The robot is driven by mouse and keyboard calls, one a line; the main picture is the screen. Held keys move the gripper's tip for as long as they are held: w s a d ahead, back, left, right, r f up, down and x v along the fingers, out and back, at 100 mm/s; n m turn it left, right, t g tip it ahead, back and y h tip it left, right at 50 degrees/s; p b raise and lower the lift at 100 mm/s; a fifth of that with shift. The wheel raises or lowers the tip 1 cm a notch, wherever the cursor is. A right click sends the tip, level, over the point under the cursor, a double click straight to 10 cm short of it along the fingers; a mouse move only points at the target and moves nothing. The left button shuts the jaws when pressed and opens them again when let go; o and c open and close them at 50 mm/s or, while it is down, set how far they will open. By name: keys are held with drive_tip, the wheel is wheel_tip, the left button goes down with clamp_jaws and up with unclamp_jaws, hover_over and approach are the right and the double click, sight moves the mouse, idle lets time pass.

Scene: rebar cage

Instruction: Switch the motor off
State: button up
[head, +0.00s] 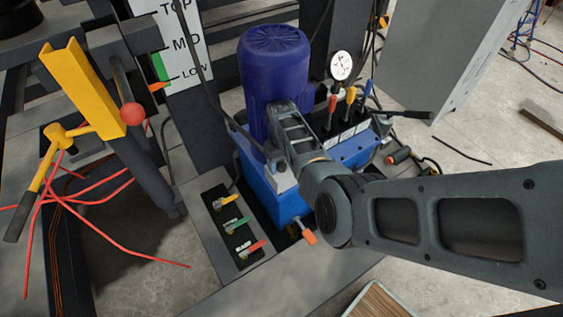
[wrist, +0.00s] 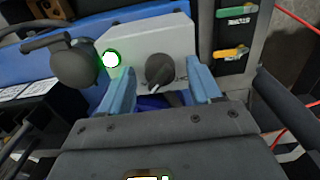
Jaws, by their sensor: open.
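The blue motor (head: 272,60) stands upright on the blue power unit (head: 262,196), partly covered by my arm. In the wrist view a light grey switch box (wrist: 180,42) carries a black rotary knob (wrist: 160,70) and a round white lamp with a bright green ring (wrist: 111,59). The knob's pale pointer mark is at its lower end in the picture. My gripper (wrist: 158,82) is open, its two light blue fingers on either side of the knob. I cannot tell whether they touch it. In the head view my arm hides most of the switch box.
A panel of small coloured levers (head: 234,226) lies left of the power unit. A pressure gauge (head: 341,66) and red, yellow and blue levers (head: 350,94) stand right of the motor. A yellow post (head: 80,88) and red cables are at left. A grey cabinet (head: 455,50) stands at the back right.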

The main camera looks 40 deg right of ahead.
drive_tip(key=c, duration=1)
drive_tip(key=shift+c, duration=0.2)
drive_tip(key=shift+n, duration=0.4)
drive_tip(key=n, duration=1.3)
drive_tip(key=shift+n+p, duration=0.3)
drive_tip(key=shift+n, duration=1.6)
